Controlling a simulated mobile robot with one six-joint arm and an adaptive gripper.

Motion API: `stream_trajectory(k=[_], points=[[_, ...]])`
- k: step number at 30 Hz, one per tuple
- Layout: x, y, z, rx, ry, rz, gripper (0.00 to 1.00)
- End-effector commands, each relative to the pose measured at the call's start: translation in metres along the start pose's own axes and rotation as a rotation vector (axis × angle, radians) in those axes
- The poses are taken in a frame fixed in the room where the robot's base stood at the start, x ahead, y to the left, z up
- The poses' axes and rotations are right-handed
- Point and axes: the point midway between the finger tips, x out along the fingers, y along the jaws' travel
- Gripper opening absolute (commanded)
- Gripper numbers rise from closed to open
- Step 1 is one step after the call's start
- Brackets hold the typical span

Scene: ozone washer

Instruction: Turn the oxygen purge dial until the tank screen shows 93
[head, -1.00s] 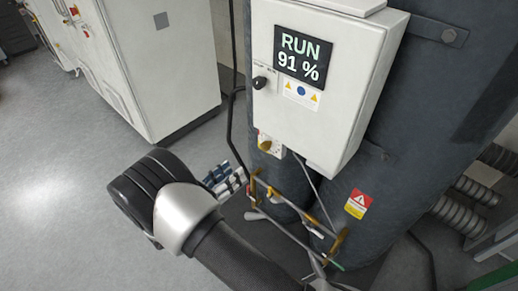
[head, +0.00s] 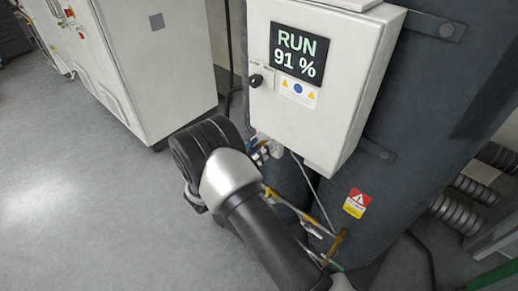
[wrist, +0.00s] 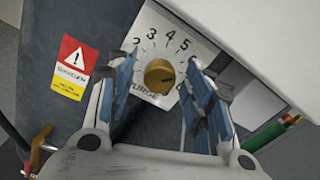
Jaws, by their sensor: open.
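The tank screen (head: 298,53) on the white control box reads RUN 91 %. The brass purge dial (wrist: 159,76) sits on a white scale plate (wrist: 172,44) with printed numbers; 2, 3, 4 and 5 are readable. My gripper (wrist: 162,84) is open, its blue-padded fingers on either side of the dial in the wrist view. I cannot tell whether they touch it. In the head view my gripper (head: 262,150) is below the box, and my wrist and fingers mostly hide the dial.
A small black knob (head: 256,80) is on the front of the white box (head: 308,120). The dark tank (head: 400,150) stands behind, with a red and yellow warning label (head: 356,203). Brass-ended pipes (head: 335,243) run low beside my arm. A white cabinet (head: 140,65) stands left; open floor lies in front.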

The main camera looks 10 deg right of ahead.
Motion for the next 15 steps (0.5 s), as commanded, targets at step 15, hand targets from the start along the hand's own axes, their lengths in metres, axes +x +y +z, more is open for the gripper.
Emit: stream_trajectory(k=[15], points=[[-0.0005, 0.0001, 0.0001, 0.001, 0.000, 0.000, 0.21]])
